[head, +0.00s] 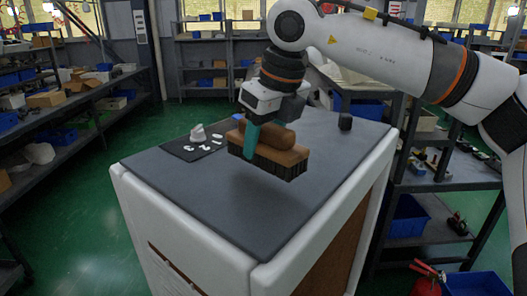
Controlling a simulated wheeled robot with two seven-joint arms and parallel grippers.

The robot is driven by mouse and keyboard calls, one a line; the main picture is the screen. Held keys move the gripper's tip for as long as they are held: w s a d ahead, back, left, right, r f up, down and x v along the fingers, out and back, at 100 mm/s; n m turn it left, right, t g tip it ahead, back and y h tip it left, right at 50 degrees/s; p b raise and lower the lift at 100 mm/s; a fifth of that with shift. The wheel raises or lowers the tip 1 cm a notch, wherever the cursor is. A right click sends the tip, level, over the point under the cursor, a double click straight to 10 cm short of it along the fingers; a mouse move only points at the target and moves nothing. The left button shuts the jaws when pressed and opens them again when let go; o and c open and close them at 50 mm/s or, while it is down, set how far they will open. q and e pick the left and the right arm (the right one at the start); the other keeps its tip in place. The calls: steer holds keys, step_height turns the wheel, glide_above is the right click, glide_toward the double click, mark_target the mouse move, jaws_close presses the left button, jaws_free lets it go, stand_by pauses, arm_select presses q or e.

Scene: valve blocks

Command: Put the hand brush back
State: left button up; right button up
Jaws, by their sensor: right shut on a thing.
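The hand brush (271,160) has a brown wooden body with a rounded grip on top and dark bristles pointing down. My right gripper (251,140), with teal fingers, is shut on the brush and holds it over the grey worktop (225,205). A shadow lies on the worktop below the bristles, and the brush looks raised a little above it. One finger shows on the near side of the brush; the other is hidden behind it. My left gripper is not in view.
A black mat (178,151) with a pale block (198,132) and small white pieces lies left of the brush. A small dark block (345,121) stands at the back right, and a blue item (238,116) is partly hidden behind. The worktop's front is clear.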

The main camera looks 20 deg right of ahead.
mark_target(264, 156)
step_height(264, 156, down, 3)
steer(key=shift+s+p, duration=0.1)
steer(key=shift+p, duration=0.25)
steer(key=shift+f, duration=0.1)
steer(key=shift+f, duration=0.15)
steer(key=o, duration=1.3)
steer(key=shift+a, duration=0.1)
